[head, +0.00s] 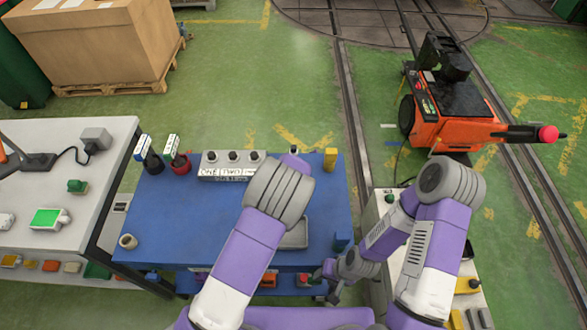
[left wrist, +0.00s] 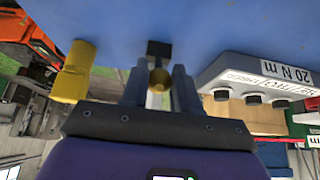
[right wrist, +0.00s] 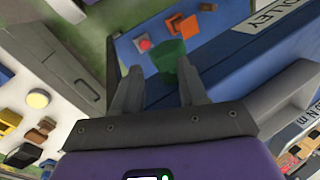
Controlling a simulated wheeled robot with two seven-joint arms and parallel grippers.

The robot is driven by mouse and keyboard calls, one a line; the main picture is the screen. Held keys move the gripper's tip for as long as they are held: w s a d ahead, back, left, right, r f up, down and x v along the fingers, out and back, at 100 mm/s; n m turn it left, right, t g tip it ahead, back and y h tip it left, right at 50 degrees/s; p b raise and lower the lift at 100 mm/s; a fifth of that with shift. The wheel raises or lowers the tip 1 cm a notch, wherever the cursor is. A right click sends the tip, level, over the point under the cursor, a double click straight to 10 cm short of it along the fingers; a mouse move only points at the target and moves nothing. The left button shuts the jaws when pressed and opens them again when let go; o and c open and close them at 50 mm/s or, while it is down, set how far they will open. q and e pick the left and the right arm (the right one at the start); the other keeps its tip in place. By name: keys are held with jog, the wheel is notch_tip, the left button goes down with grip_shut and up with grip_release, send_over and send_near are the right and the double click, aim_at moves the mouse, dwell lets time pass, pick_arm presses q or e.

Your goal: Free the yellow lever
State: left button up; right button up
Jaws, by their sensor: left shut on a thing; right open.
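No yellow part can be told for sure as the lever. A yellow cylinder (head: 330,158) stands at the blue trolley's far right corner; it also shows in the left wrist view (left wrist: 74,72). A yellow part (head: 467,286) lies on the pale cabinet at the right. My left gripper (left wrist: 159,88) is shut on a small brass-coloured round piece (left wrist: 159,78), with a dark block beyond it; in the head view my arm mostly hides it. My right gripper (right wrist: 157,92) is open and empty at the trolley's front right, facing a green piece (right wrist: 168,56).
The blue trolley top (head: 180,225) is mostly clear. A grey box with three knobs (head: 228,165) stands at its back. A lower shelf holds a red button (right wrist: 144,44) and an orange block (right wrist: 188,26). A white bench (head: 85,150) is at left, an orange machine (head: 445,120) behind right.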

pick_arm(q)
jog(key=shift+s+f, duration=0.4)
jog(key=shift+s, duration=0.1)
jog(key=shift+f, duration=0.1)
jog(key=shift+s+f+b, duration=0.45)
jog(key=shift+b, duration=0.2)
jog(key=shift+s+a+f, duration=0.1)
jog(key=shift+a, duration=0.05)
jog(key=shift+f, duration=0.1)
jog(key=shift+s+a+f+b, duration=0.1)
jog(key=shift+s+f+b, duration=0.2)
jog(key=shift+f+b, duration=0.3)
jog(key=shift+a, duration=0.1)
